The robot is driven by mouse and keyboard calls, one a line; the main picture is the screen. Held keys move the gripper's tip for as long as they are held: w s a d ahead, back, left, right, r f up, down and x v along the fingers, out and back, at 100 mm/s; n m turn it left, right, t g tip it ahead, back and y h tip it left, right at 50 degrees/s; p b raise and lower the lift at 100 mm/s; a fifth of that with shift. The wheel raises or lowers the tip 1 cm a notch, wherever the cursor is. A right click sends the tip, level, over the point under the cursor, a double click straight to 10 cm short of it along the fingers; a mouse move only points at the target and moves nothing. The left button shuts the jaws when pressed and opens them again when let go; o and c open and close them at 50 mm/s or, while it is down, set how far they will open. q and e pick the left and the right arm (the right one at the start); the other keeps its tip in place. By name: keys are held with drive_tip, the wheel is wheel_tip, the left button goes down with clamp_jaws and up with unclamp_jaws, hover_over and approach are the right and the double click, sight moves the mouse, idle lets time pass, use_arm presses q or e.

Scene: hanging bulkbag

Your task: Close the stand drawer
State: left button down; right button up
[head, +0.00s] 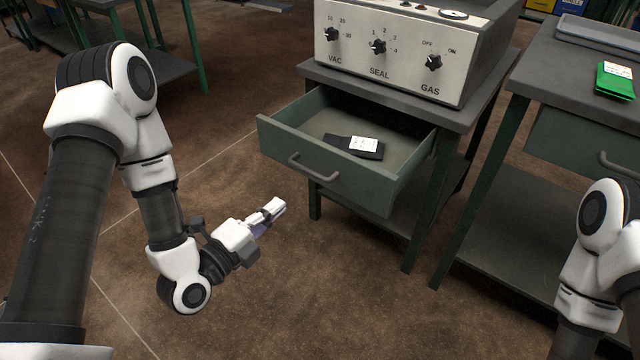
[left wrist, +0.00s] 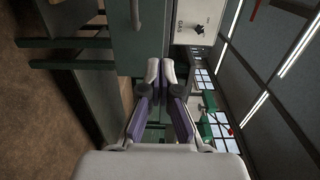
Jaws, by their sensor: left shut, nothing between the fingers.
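The stand drawer (head: 330,165) is pulled out of the stand (head: 385,90) in the head view. Its green front has a grey bar handle (head: 313,170), and a dark pouch with a white label (head: 354,146) lies inside. My left gripper (head: 275,209) is shut and empty, in front of the drawer and to the left of its handle, apart from it. In the left wrist view the closed fingers (left wrist: 160,70) point toward a green panel, seen sideways. In the head view part of my right arm shows at the right edge; its gripper is out of the picture.
A sealing machine with VAC, SEAL and GAS knobs (head: 400,45) stands on the stand. At the right, a second table (head: 560,80) holds a green packet (head: 615,81) and a grey tray (head: 600,33). The brown floor (head: 330,290) before the drawer is clear.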

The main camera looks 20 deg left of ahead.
use_arm(q)
drive_tip(key=b, duration=0.2)
approach(315, 175)
drive_tip(key=w+d+r, duration=0.5)
drive_tip(key=shift+w+f, duration=0.1)
drive_tip(key=shift+w, duration=0.15)
use_arm(e)
wheel_tip(315, 175, down, 2)
drive_tip(key=shift+s+f, duration=0.1)
drive_tip(key=shift+f, duration=0.15)
